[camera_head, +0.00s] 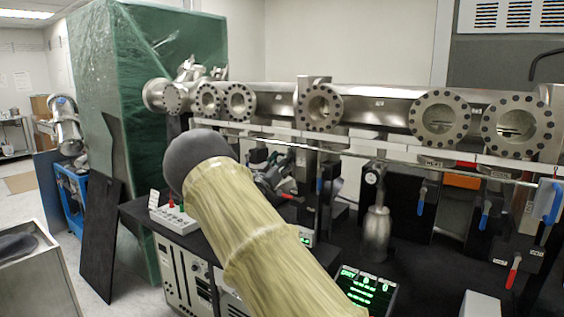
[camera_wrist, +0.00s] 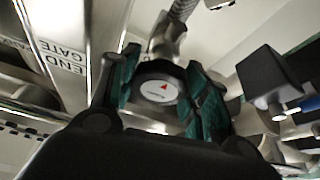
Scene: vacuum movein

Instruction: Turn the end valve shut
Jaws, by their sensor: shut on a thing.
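The end valve's dark knob (camera_wrist: 159,88) has a pale round cap with a red arrow, in the middle of the wrist view. The lettering "END GATE" shows on the pale metal left of it. My gripper (camera_wrist: 162,84) is shut on the knob, with one teal-padded finger on each side. The knob's lower part is hidden by my gripper. In the head view my arm, in a cream sleeve with a dark end, reaches towards the bench under the long steel vacuum tube (camera_head: 375,106). I cannot make out the knob or my fingers clearly there.
A dark block (camera_wrist: 268,80) stands close to the right of my gripper in the wrist view. In the head view a blue-handled lever (camera_head: 549,203) and a red-handled lever (camera_head: 513,271) hang at the right. A green wrapped cabinet (camera_head: 150,60) stands at the left.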

